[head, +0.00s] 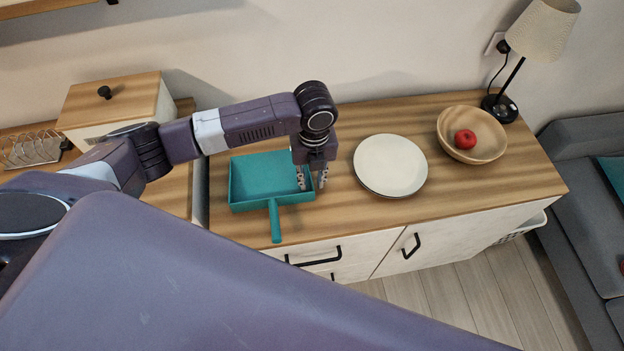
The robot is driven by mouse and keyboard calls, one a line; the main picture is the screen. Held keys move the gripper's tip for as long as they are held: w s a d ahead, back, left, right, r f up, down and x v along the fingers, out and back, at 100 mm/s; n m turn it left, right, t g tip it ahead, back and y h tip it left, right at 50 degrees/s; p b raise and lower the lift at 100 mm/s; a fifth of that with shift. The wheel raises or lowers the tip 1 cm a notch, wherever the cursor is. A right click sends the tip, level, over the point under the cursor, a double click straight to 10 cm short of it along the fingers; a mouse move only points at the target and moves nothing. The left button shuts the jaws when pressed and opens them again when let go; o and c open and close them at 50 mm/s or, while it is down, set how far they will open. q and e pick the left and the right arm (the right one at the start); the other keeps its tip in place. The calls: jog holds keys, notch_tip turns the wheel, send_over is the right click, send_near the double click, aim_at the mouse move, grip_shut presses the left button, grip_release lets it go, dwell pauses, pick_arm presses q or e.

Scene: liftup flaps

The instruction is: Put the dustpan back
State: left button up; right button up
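My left gripper (313,183) points down at the dustpan's right side. Its two fingers are apart, with a gap between them. One finger overlaps the dustpan's right rim in the picture; I cannot tell whether it touches. My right gripper is not in view.
A white plate (390,165) lies just right of the gripper. A wooden bowl (484,148) with a red apple (465,139) and a lamp (539,30) stand farther right. A wooden box (115,100) and a wire rack (32,149) are at left. The cabinet front has black handles (411,246).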

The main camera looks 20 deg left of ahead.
pick_arm(q)
notch_tip(320, 180, up, 12)
jog(key=b, duration=0.1)
jog(key=shift+f+b, duration=0.2)
jog(key=shift+b, duration=0.2)
jog(key=shift+d+f, duration=0.1)
